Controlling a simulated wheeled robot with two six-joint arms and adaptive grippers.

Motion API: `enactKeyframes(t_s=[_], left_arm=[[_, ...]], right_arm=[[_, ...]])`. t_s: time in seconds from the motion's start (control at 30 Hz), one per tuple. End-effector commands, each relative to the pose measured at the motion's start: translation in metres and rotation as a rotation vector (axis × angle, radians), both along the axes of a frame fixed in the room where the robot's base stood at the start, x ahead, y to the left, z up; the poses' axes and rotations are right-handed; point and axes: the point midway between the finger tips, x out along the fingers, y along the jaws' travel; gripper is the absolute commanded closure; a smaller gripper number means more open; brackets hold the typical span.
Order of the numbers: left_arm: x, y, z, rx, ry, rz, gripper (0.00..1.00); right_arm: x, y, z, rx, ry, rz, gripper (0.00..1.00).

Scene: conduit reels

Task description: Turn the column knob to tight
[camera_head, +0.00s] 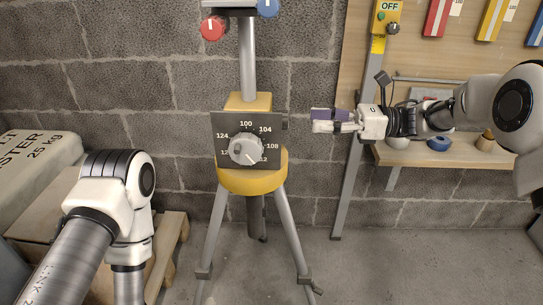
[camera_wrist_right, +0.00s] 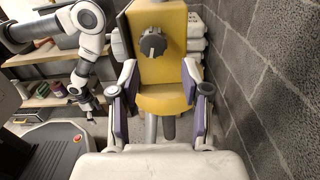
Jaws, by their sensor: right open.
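The yellow column block (camera_head: 250,101) sits on a tripod stand. In the right wrist view a dark grey round knob (camera_wrist_right: 152,43) with a pale pointer mark is on the yellow block's side; no tight or loose lettering can be read. In the head view only a small dark edge (camera_head: 285,122) shows there. My right gripper (camera_head: 316,120) is open and empty to the right of the block, apart from it. In the wrist view its purple-padded fingers (camera_wrist_right: 160,78) stand below and either side of the knob. My left gripper seems small and dark (camera_wrist_right: 86,99) in the wrist view.
A black dial panel (camera_head: 222,126) with a grey knob (camera_head: 246,149) faces me. A red knob (camera_head: 212,28) and blue knob (camera_head: 268,8) sit above. A shelf (camera_head: 440,157) stands right, sacks (camera_head: 38,165) left. The air between gripper and block is clear.

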Motion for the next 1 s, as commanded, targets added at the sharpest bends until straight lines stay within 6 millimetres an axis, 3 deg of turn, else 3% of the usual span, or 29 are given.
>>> enactKeyframes(t_s=[0.03,0.1,0.27,0.63,0.93,1.0], left_arm=[[-0.001,0.0,-0.029,0.0,0.001,-0.001,0.1],[-0.001,0.0,-0.035,0.0,0.002,-0.001,0.1],[0.0,0.0,-0.034,0.0,0.0,-0.001,0.1],[0.0,0.0,-0.049,0.0,0.0,0.0,0.1],[0.0,0.0,-0.049,0.0,0.0,0.0,0.1],[0.0,0.0,-0.049,0.0,0.0,-0.001,0.1]], right_arm=[[-0.001,-0.001,-0.016,0.001,-0.02,-0.002,0.53],[-0.002,-0.001,-0.011,0.002,-0.039,-0.003,0.53],[-0.003,0.008,-0.004,0.001,-0.046,-0.002,0.53],[-0.003,0.072,-0.006,0.001,-0.042,-0.003,0.53],[-0.003,0.078,-0.004,0.003,-0.041,-0.005,0.53],[-0.003,0.077,-0.004,0.003,-0.041,-0.005,0.78]])
